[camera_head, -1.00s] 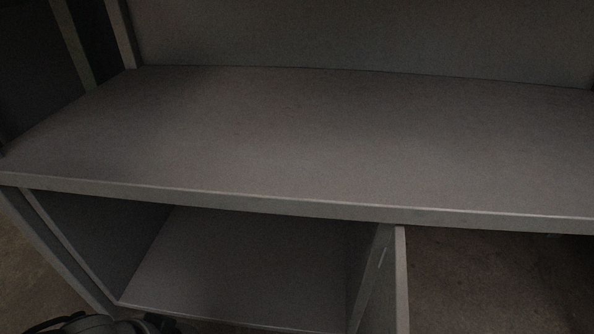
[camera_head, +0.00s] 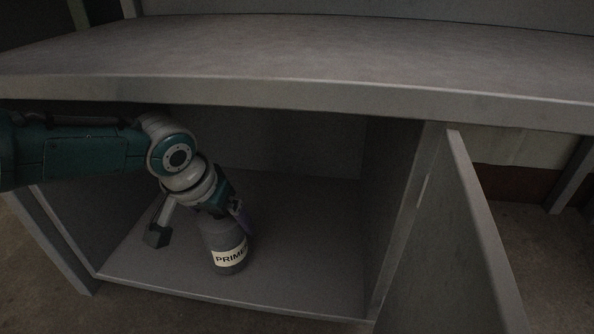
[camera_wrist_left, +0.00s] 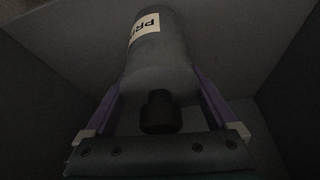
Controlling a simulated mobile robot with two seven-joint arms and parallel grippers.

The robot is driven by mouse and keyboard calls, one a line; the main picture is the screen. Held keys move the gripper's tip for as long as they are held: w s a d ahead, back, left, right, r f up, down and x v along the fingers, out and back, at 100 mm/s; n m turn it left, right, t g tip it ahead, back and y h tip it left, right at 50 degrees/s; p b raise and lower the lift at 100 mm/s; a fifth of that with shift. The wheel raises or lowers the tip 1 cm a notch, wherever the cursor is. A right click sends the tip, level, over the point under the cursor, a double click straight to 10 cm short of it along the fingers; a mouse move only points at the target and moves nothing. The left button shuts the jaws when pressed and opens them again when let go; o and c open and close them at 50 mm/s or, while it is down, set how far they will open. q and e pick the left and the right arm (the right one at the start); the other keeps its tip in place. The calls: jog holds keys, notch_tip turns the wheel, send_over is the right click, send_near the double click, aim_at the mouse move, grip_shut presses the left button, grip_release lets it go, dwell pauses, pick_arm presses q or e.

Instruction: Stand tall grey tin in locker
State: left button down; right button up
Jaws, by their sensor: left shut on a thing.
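The tall grey tin (camera_head: 226,249) has a pale label with dark letters beginning "PRIM". It is inside the open locker (camera_head: 300,297), near its front, close to upright with its base at the locker floor; I cannot tell whether it rests on it. My left gripper (camera_head: 236,214) reaches in from the left and is shut on the tin's upper part. In the left wrist view the tin (camera_wrist_left: 158,62) lies between the two purple fingers (camera_wrist_left: 160,100), with its dark cap toward the palm. My right gripper is not in view.
The locker door (camera_head: 455,245) stands open on the right. A grey worktop (camera_head: 300,92) runs above the locker, over my left arm. Locker walls stand on both sides. The locker floor right of the tin and behind it is clear.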

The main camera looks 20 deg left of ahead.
pick_arm(q)
jog(key=shift+w+f, duration=0.1)
jog(key=shift+f, duration=0.6)
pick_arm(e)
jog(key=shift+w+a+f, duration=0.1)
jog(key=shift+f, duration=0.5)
pick_arm(q)
jog(key=shift+s, duration=0.3)
jog(key=shift+c, duration=0.4)
grip_release()
jog(key=shift+f, duration=0.15)
jog(key=shift+o, duration=0.4)
jog(key=shift+w, duration=0.15)
